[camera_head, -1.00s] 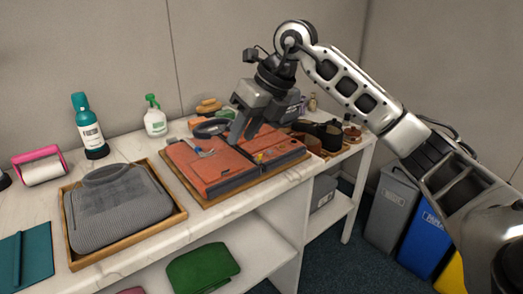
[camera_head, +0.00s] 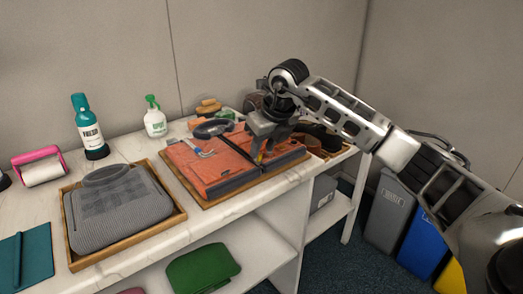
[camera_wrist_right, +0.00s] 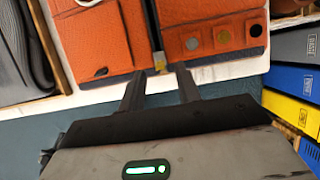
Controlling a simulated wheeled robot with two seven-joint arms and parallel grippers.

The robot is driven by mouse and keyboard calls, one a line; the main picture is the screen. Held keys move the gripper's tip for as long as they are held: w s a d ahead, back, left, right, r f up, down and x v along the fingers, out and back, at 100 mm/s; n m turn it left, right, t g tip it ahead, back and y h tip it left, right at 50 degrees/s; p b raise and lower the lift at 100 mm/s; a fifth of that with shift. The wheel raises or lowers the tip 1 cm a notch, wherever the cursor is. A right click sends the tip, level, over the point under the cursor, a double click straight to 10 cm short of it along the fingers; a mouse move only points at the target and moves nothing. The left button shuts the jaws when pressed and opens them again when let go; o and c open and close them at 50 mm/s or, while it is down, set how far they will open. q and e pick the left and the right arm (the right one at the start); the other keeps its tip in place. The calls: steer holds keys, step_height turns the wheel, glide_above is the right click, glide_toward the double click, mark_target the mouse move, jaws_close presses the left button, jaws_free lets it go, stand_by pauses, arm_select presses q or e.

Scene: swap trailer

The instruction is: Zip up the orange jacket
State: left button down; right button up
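The orange jacket (camera_head: 208,172) lies folded flat in a shallow wooden tray, with a dark collar at the back and dark trim along its front edge. In the right wrist view, its left orange panel (camera_wrist_right: 98,45) and right orange panel (camera_wrist_right: 185,14) are parted by a dark zipper strip. A small yellowish zipper pull (camera_wrist_right: 158,62) sits at the strip's near end. My right gripper (camera_head: 263,158) is low over the jacket's right half. In the wrist view its fingers (camera_wrist_right: 160,74) are apart, with the pull just beyond and between the tips. My left gripper is not seen.
A grey knitted garment (camera_head: 115,208) lies in another wooden tray (camera_head: 72,258) to the left. A teal spray can (camera_head: 88,128), green-white spray bottle (camera_head: 155,122) and pink lint roller (camera_head: 40,167) stand behind. Brown shoes (camera_head: 318,137) sit right of the jacket. Bins (camera_head: 393,212) stand on the floor.

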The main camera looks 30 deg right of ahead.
steer(key=shift+x, duration=1.1)
